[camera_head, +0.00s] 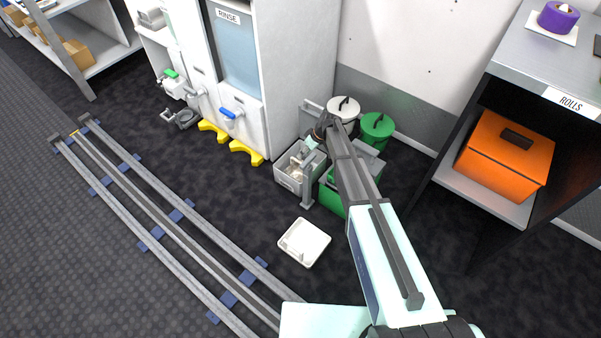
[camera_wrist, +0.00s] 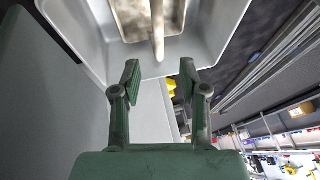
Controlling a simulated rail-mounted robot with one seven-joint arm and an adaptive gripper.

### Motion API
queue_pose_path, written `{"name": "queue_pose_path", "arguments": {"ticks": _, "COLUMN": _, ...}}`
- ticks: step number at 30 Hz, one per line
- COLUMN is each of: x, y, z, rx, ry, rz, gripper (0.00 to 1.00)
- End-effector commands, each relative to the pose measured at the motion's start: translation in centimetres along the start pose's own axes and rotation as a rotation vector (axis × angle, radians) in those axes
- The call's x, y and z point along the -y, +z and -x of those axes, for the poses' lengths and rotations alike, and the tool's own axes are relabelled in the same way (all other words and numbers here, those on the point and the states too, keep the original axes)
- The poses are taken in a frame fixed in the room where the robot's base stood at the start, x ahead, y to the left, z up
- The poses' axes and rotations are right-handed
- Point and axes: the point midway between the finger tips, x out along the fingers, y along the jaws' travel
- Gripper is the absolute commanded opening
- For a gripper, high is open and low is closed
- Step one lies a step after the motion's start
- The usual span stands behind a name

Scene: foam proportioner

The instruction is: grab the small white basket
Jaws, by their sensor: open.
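A small whitish-grey basket (camera_head: 287,180) with an upright bar or handle stands on the dark floor near the cabinet, partly covered by my arm's end. In the wrist view, a pale open container (camera_wrist: 215,35), seemingly this basket, fills the top, with a bar (camera_wrist: 158,30) across its inside. My gripper (camera_wrist: 160,76) is open, with nothing between its fingers; its fingertips point at the container's near wall. Whether they touch it I cannot tell. In the head view my gripper (camera_head: 311,142) is small, above the basket's back side.
A shallow white tray (camera_head: 304,243) lies on the floor in front. A green bin (camera_head: 330,199) stands right beside the basket, partly behind my arm. White (camera_head: 343,107) and green (camera_head: 377,128) lidded buckets stand behind. A cabinet (camera_head: 285,75) rises at left; a shelf holds an orange box (camera_head: 505,155).

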Motion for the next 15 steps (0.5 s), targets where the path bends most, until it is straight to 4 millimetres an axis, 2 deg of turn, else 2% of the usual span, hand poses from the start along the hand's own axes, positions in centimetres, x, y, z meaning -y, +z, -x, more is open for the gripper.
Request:
{"name": "queue_pose_path", "arguments": {"ticks": 8, "x": -0.2, "y": 0.2, "z": -1.6, "rx": 0.0, "ry": 0.0, "rz": 0.0, "gripper": 0.43}}
{"name": "queue_pose_path", "arguments": {"ticks": 15, "x": -0.2, "y": 0.3, "z": -5.4, "rx": 0.0, "ry": -0.001, "rz": -0.001, "gripper": 0.43}}
